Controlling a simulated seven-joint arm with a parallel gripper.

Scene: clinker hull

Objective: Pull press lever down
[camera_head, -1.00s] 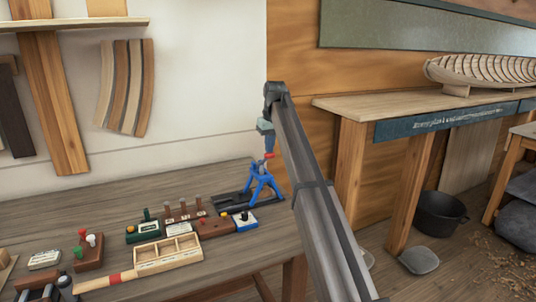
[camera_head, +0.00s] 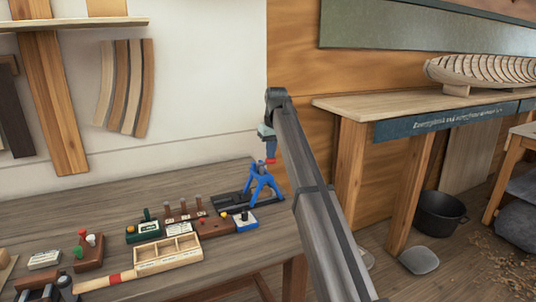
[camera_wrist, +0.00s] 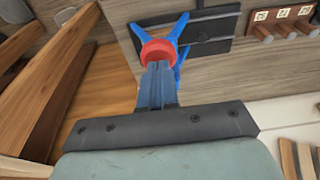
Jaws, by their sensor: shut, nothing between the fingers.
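The press (camera_head: 262,186) is a blue stand on a dark base at the right end of the bench; its blue legs also show in the wrist view (camera_wrist: 178,28). Its lever has a round red knob (camera_wrist: 158,50), seen small at the top of the stand in the head view (camera_head: 271,161). My gripper (camera_wrist: 159,68) is shut and empty. Its fingertips are at the knob and seem to press on it from above; exact contact is hard to tell. The fingers hide part of the knob, and the lever arm is mostly hidden.
Left of the press on the bench (camera_head: 120,210) are a wooden compartment tray (camera_head: 168,255), small control boxes (camera_head: 145,232) and a peg rack (camera_head: 184,211). A wooden wall stands behind. My arm hides the area right of the press.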

